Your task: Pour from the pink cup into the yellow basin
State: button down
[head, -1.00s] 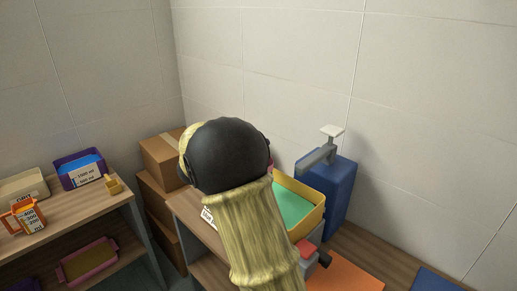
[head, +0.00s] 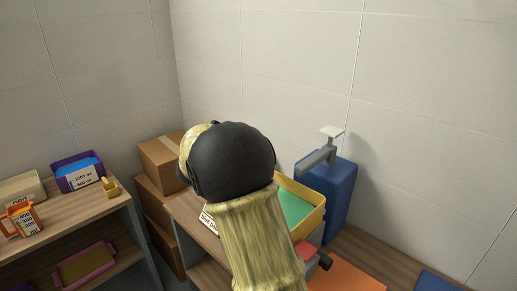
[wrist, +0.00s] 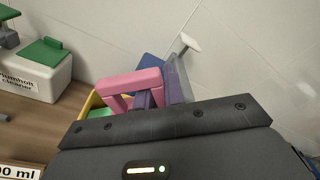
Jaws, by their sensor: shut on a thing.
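The yellow basin (head: 314,220) stands at the right end of the shelf unit, with green inside. It also shows in the wrist view (wrist: 94,101), partly covered by a pink thing. That pink thing, seemingly the pink cup (wrist: 132,80), is at my gripper (wrist: 160,92), which is shut on it. In the wrist view the cup appears above or in front of the basin; its height over it is unclear. Its mouth and contents cannot be made out.
A blue block (head: 340,195) with a grey arm stands behind the basin. A white cleaner box (wrist: 38,75) with a green lid stands left in the wrist view. The left shelf holds a purple tub (head: 80,185) and an orange jug (head: 22,218). Cardboard boxes (head: 163,165) stand in the corner.

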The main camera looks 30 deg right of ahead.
jog(key=shift+s+m+b, duration=0.2)
jog(key=shift+m+b, duration=0.2)
jog(key=shift+b, duration=0.6)
jog(key=shift+s+d+m+t+b, duration=0.3)
jog(key=shift+s+m+b, duration=0.5)
jog(key=shift+b, duration=2.1)
jog(key=shift+s+d+f+m+y+b, duration=0.25)
jog(key=shift+m+b, duration=0.6)
jog(key=shift+b, duration=1.25)
jog(key=shift+s+d+f+m+y+b, duration=0.1)
jog(key=shift+s+f+m+b, duration=0.55)
jog(key=shift+b, duration=1.4)
jog(key=shift+w+r, duration=0.2)
jog(key=shift+r, duration=0.2)
jog(key=shift+w+a+r+p, duration=0.15)
jog(key=shift+w+r+p, duration=0.15)
jog(key=shift+p, duration=0.5)
jog(key=shift+w+a+r+n+p, duration=0.15)
jog(key=shift+w+n+p, duration=0.15)
jog(key=shift+n+p, duration=0.4)
